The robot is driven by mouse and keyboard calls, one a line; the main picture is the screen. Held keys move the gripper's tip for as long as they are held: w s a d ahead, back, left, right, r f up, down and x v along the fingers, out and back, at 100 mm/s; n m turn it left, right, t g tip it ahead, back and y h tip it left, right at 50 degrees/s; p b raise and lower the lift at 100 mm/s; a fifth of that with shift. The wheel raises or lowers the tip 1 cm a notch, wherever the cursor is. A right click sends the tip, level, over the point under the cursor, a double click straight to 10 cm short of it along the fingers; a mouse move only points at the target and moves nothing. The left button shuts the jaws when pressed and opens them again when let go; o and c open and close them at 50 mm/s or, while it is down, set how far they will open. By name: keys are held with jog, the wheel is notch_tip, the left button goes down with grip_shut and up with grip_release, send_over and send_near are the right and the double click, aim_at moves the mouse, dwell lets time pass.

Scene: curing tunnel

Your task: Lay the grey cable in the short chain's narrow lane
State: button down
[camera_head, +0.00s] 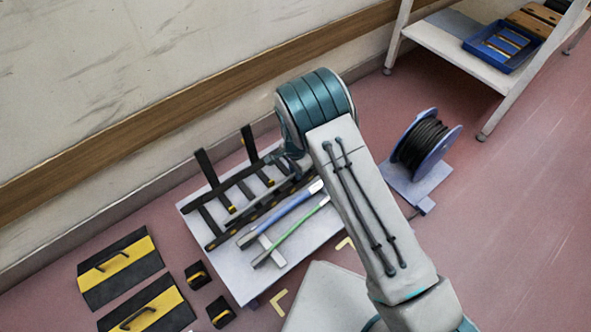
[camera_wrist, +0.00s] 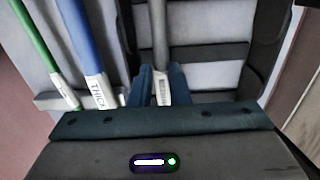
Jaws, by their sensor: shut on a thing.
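My gripper (camera_wrist: 161,75) shows in the wrist view, its blue fingers shut on the grey cable (camera_wrist: 159,35) near its white-labelled end. The cable runs away from me, over or beside a dark chain frame (camera_wrist: 205,50) with crossbars; I cannot tell whether it touches a lane. In the head view my arm hides the gripper and the grey cable. Two dark chains lie on the pale board: a rear one with raised bars (camera_head: 213,172) and a front one (camera_head: 228,232). I cannot tell which is the short chain.
A blue cable (camera_head: 287,213) labelled THICK and a green cable (camera_head: 291,232) lie on a pale rest in front of the chains. Striped covers (camera_head: 120,262) and small blocks (camera_head: 197,273) lie at left. A black cable reel (camera_head: 424,140) stands right; a shelf (camera_head: 440,48) is behind.

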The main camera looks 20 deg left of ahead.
jog(key=c, duration=1.6)
grip_release()
jog(key=shift+c, duration=0.2)
notch_tip(320, 180, up, 13)
jog(key=p, duration=0.5)
jog(key=shift+r, duration=0.1)
